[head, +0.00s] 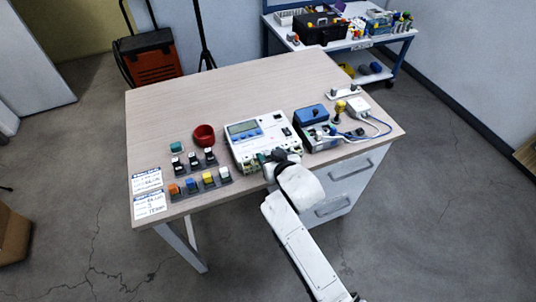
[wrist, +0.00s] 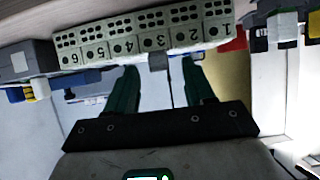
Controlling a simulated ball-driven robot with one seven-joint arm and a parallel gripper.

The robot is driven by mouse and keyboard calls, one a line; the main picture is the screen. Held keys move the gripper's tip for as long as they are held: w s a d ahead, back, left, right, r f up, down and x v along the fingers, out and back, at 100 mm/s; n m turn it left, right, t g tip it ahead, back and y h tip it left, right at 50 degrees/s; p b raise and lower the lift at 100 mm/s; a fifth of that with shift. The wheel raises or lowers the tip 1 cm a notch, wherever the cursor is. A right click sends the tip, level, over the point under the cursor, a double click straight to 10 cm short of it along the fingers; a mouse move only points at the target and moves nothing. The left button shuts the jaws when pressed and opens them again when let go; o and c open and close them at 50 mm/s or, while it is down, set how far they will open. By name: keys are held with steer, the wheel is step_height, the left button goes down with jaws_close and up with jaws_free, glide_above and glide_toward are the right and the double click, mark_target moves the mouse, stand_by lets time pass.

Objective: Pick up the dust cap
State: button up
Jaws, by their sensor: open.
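A small grey block (wrist: 158,61), which looks like the dust cap, sits at the edge of the numbered terminal strip (wrist: 110,42) in the wrist view. My gripper (wrist: 159,73) is open, with one green finger on each side of the grey block and gaps between. I cannot tell how deep the fingertips reach. In the head view my gripper (head: 268,157) is at the front edge of the white instrument (head: 259,141) with a display. The cap is hidden there behind my gripper and wrist.
A red round cup (head: 204,135) and several coloured blocks (head: 200,181) stand left of the instrument on the wooden table (head: 210,95). A blue-topped box (head: 312,116) with cables is close on the right. The table's back left is clear.

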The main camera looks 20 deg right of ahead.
steer(key=shift+w, duration=0.1)
jaws_close()
stand_by(0.5)
